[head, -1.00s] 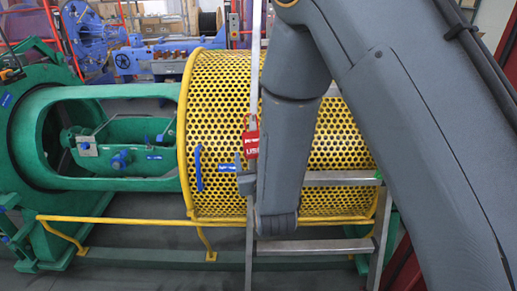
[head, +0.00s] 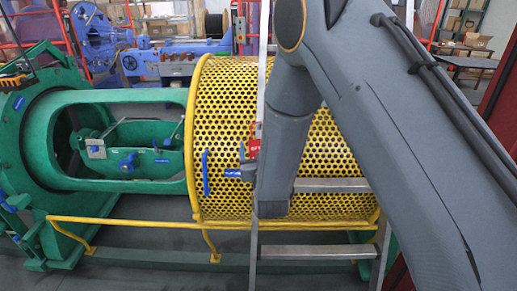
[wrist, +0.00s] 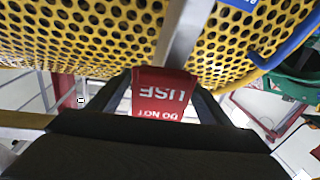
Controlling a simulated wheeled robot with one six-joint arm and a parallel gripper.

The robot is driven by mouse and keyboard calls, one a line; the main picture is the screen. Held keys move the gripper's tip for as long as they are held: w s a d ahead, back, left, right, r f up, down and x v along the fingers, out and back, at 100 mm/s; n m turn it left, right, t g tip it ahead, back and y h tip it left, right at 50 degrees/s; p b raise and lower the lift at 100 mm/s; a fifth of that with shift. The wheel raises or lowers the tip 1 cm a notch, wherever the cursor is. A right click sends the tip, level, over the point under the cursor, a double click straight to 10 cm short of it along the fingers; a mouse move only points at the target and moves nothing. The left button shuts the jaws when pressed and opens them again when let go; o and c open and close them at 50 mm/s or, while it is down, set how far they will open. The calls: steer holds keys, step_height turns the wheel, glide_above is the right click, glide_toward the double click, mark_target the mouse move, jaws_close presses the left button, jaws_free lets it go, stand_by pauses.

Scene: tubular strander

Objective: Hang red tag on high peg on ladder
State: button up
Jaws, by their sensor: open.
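The red tag (head: 254,148) with white lettering hangs upright against the near left rail of the ladder (head: 262,85), in front of the yellow perforated drum. Its lower part is partly covered by my gripper (head: 247,170), which is just below it at the rail. In the wrist view the tag (wrist: 163,92) appears upside down, reading "DO NOT USE", between the two dark fingers of my gripper (wrist: 162,84). The fingers are open, one on each side of the tag. The peg holding the tag, and any higher peg, cannot be made out.
The yellow perforated drum (head: 222,110) stands close behind the ladder. A yellow rail (head: 140,222) runs low along the green machine (head: 110,140). Ladder rungs (head: 320,252) cross below my arm. A blue handle (head: 205,172) is left of the ladder.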

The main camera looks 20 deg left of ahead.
mark_target(255, 146)
steer(key=c, duration=1.1)
steer(key=shift+r, duration=0.15)
steer(key=shift+r+p, duration=0.75)
steer(key=shift+r, duration=0.45)
steer(key=shift+s+a+p+v, duration=0.1)
steer(key=shift+a+p+v, duration=0.15)
steer(key=shift+v, duration=1.25)
steer(key=shift+s+a+p+v, duration=0.1)
steer(key=shift+a+p+v, duration=0.15)
steer(key=shift+v, duration=1.25)
steer(key=shift+s+a+p+v, duration=0.15)
steer(key=shift+p+v, duration=0.2)
steer(key=shift+v, duration=1.1)
steer(key=shift+w, duration=0.1)
